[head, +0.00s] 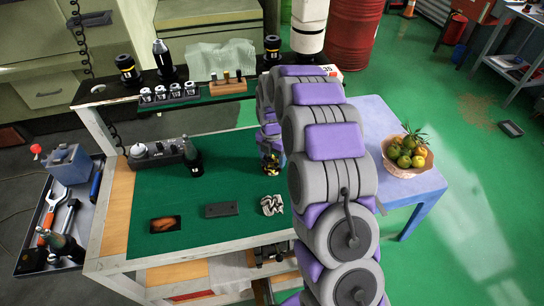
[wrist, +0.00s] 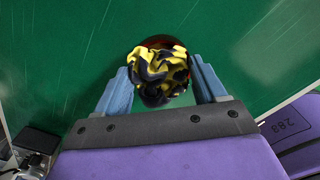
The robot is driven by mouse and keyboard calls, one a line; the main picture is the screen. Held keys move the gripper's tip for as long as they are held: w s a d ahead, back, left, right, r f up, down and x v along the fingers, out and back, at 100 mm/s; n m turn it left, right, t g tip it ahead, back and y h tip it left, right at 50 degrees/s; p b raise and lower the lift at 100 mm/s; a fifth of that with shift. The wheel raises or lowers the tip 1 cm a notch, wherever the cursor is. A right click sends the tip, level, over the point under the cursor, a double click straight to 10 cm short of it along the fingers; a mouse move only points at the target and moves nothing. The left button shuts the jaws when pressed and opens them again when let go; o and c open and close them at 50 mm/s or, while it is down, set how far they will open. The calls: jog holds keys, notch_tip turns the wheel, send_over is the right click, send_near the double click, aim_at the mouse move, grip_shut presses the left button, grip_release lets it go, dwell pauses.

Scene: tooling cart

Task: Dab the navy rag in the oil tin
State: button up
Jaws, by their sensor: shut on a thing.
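My gripper (wrist: 160,72) is shut on a crumpled cloth (wrist: 158,68), patterned yellow and very dark, which I take as the navy rag. In the head view the rag (head: 270,163) shows small beside my arm, over the right part of the green cart top. In the wrist view a dark round thing with a reddish-brown edge (wrist: 160,42) shows behind the rag. It may be the oil tin, but the rag hides most of it. I cannot tell whether the rag touches it.
A rear shelf holds sockets (head: 170,93). A blue table with a fruit bowl (head: 406,160) stands right.

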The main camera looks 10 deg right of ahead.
aim_at(273, 157)
jog(key=shift+s+f, duration=0.1)
jog(key=shift+r+p, duration=0.3)
jog(key=shift+r, duration=0.15)
jog(key=shift+c, duration=1)
jog(key=shift+r+p, duration=1.45)
jog(key=shift+r, duration=1.65)
